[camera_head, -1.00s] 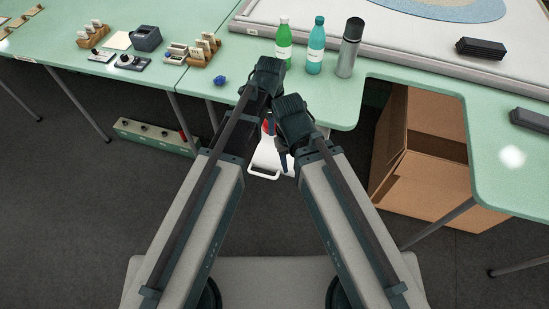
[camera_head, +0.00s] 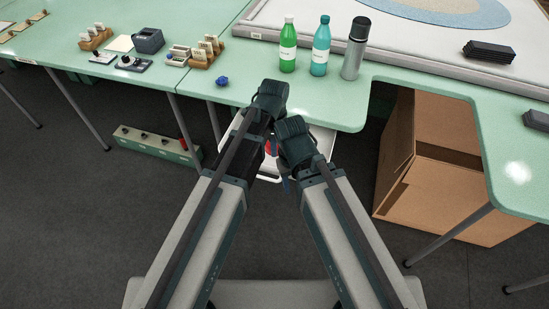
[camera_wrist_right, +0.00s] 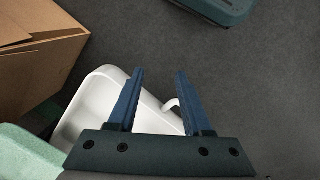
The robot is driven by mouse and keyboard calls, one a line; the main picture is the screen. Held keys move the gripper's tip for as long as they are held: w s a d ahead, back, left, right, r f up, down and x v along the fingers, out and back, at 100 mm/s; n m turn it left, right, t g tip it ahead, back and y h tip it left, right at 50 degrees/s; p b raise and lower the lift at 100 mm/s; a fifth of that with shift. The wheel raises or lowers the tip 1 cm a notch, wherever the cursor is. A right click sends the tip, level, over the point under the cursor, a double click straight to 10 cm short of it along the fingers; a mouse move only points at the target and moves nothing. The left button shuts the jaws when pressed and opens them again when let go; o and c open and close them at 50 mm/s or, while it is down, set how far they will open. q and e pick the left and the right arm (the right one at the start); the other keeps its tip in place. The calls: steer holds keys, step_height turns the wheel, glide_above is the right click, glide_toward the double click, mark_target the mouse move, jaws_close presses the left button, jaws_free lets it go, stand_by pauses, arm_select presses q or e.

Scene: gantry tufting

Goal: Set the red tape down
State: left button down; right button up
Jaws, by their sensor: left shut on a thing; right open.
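A small red patch (camera_head: 270,147), which looks like part of the red tape, shows between my two arms in the head view. Most of it is hidden. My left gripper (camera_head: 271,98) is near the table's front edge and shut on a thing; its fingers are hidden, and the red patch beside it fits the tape. My right gripper (camera_head: 293,140) is a little lower and to the right. In the right wrist view its blue fingers (camera_wrist_right: 160,78) are apart with nothing between them, above a white tray-like surface (camera_wrist_right: 98,88).
The green table (camera_head: 340,113) carries a green bottle (camera_head: 288,50), a teal bottle (camera_head: 320,52), a grey flask (camera_head: 353,55) and a small blue object (camera_head: 222,81). A cardboard box (camera_head: 450,195) stands open under the table on the right. A green case (camera_head: 150,145) is on the floor.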

arm_select(q)
steer(key=shift+f+b, duration=1.95)
steer(key=shift+r, duration=0.15)
steer(key=c, duration=1.2)
jaws_free()
steer(key=shift+f, duration=0.2)
steer(key=o, duration=0.4)
steer(key=shift+o, duration=0.2)
steer(key=shift+r, duration=0.1)
step_height(320, 180, up, 12)
steer(key=p, duration=1.2)
steer(key=shift+r, duration=0.2)
